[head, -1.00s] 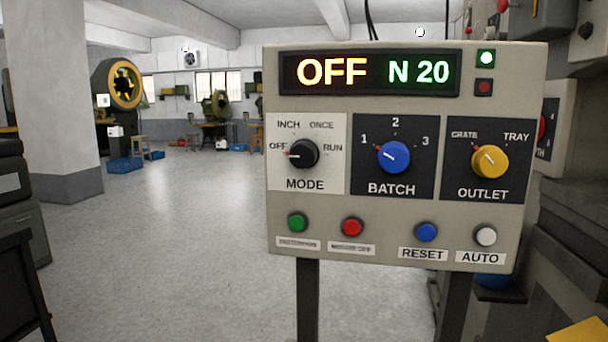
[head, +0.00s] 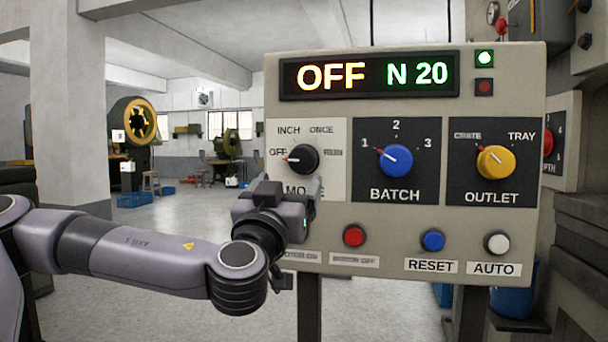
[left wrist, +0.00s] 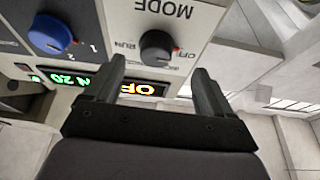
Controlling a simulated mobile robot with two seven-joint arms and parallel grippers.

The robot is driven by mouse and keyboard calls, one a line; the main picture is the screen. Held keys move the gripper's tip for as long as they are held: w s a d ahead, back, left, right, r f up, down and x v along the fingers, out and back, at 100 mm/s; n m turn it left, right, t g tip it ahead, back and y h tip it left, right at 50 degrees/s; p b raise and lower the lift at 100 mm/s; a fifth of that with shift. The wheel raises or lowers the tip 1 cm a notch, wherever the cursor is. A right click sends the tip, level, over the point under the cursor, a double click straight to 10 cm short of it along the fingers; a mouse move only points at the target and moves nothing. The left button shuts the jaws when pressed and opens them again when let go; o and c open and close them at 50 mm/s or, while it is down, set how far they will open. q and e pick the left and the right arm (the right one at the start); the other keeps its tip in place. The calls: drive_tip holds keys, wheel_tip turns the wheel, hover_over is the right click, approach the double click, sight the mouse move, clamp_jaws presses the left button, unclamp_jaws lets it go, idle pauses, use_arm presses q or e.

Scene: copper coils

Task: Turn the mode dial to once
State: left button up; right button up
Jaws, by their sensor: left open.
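The black mode dial (head: 303,159) is on the left of the control panel (head: 400,110), with its red-tipped pointer toward OFF. Around it are the labels OFF, INCH, ONCE and RUN. The display (head: 370,75) reads OFF and N 20. My left gripper (head: 300,190) is in front of the panel, just below the dial, covering part of the MODE label. In the left wrist view the panel appears upside down, and the dial (left wrist: 158,45) lies beyond the two spread fingers (left wrist: 160,80), apart from them. My right gripper is not in view.
The blue batch dial (head: 395,160) and yellow outlet dial (head: 496,161) are to the right. Red (head: 354,235), blue (head: 432,240) and white (head: 497,243) buttons line the bottom. A green lamp (head: 484,57) is lit. Machinery stands close at the right; open floor lies left.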

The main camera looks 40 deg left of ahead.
sight(301, 162)
use_arm(q)
drive_tip(key=x, duration=0.2)
drive_tip(key=p+x, duration=0.1)
drive_tip(key=r+p+x, duration=0.1)
drive_tip(key=x, duration=0.1)
drive_tip(key=shift+w+d+r, duration=0.1)
drive_tip(key=shift+w+d, duration=0.05)
drive_tip(key=shift+w, duration=0.1)
drive_tip(key=shift+w+a+r, duration=0.15)
drive_tip(key=shift+w+a, duration=0.1)
drive_tip(key=shift+w, duration=0.3)
drive_tip(key=c, duration=1)
